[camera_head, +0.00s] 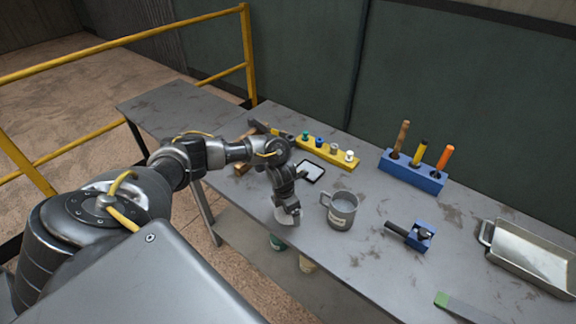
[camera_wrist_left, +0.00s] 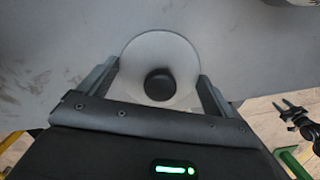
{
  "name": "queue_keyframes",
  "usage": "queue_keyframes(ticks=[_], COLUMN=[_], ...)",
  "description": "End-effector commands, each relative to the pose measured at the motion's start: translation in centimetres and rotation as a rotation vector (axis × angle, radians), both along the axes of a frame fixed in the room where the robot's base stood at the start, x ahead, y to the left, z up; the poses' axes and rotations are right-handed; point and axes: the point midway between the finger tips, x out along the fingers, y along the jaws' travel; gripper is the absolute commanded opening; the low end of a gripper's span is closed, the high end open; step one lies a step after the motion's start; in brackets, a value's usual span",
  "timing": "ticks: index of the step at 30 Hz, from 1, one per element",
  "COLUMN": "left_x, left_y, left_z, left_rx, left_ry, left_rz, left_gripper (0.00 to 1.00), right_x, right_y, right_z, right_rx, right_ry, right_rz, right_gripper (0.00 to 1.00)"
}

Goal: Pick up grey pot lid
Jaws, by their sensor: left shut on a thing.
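The grey pot lid (camera_wrist_left: 143,50) is a round pale disc with a black knob in the middle. In the left wrist view it sits between the two fingers of my left gripper (camera_wrist_left: 158,85), which is shut on it. In the head view my left gripper (camera_head: 289,207) is at the table's near edge, pointing down, with the lid (camera_head: 286,218) just below it. The gripper hides part of the lid, and I cannot tell whether the lid touches the table. My right gripper is not recognisable in either view.
A grey mug (camera_head: 342,211) stands close right of my left gripper. Behind are a black-framed tile (camera_head: 312,172), a yellow rack (camera_head: 322,152) and a blue tool block (camera_head: 412,173). Rightward are a small blue holder (camera_head: 418,239), a metal tray (camera_head: 530,254) and a green-tipped bar (camera_head: 465,308).

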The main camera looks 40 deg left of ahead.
Motion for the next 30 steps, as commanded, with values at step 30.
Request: queue_keyframes(ticks=[30], left_x=[-11.0], left_y=[-8.1], left_z=[12.5], left_rx=[0.001], left_ry=[-0.001], left_rz=[-0.003], left_gripper=[0.68], right_x=[0.0], right_y=[-0.1], right_z=[-0.1], right_rx=[-0.001], right_ry=[0.0], right_rz=[0.001], right_gripper=[0.46])
